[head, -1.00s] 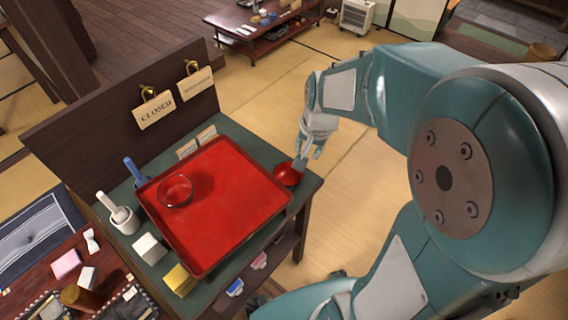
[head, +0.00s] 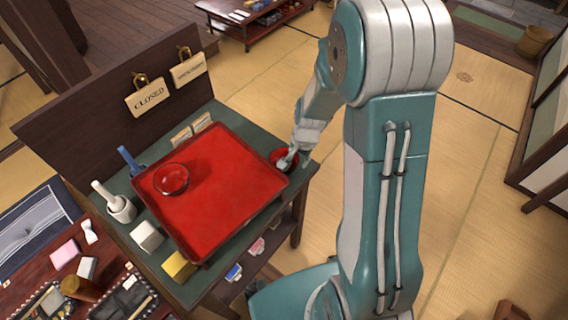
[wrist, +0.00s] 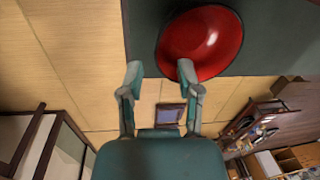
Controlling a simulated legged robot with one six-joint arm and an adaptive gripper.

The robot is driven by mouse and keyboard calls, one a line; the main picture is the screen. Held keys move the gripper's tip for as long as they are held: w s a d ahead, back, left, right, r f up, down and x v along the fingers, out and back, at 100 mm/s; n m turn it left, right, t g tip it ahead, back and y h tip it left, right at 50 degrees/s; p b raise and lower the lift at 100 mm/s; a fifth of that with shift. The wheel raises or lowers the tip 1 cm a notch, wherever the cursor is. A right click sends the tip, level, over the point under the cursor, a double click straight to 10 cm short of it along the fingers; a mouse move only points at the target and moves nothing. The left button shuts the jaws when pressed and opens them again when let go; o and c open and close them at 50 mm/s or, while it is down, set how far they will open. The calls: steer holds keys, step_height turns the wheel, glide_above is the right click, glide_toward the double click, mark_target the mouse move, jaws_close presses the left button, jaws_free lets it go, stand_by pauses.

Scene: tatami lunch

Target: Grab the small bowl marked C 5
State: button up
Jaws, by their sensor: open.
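A small red bowl (head: 276,154) stands on the dark green counter top (head: 237,120), right of the red tray; in the wrist view the bowl (wrist: 222,38) shows its red inside and dark rim. No C 5 mark is readable. My gripper (head: 287,160) is at this bowl and hides part of it. In the wrist view my gripper (wrist: 160,73) is open, and its right finger overlaps the bowl's near rim, while the left finger is outside the bowl. I cannot tell whether the finger touches it. A second red bowl (head: 171,179) sits on the tray.
The red tray (head: 215,215) fills most of the counter. A white mortar with pestle (head: 121,208), a white block (head: 147,236) and a yellow block (head: 178,265) line its left side. A dark back panel with a CLOSED sign (head: 149,96) rises behind. Tatami floor lies right.

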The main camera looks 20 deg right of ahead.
mark_target(297, 165)
steer(key=f, duration=0.3)
steer(key=shift+a+f, duration=0.2)
steer(key=shift+f, duration=0.1)
steer(key=shift+w, duration=0.1)
jaws_close()
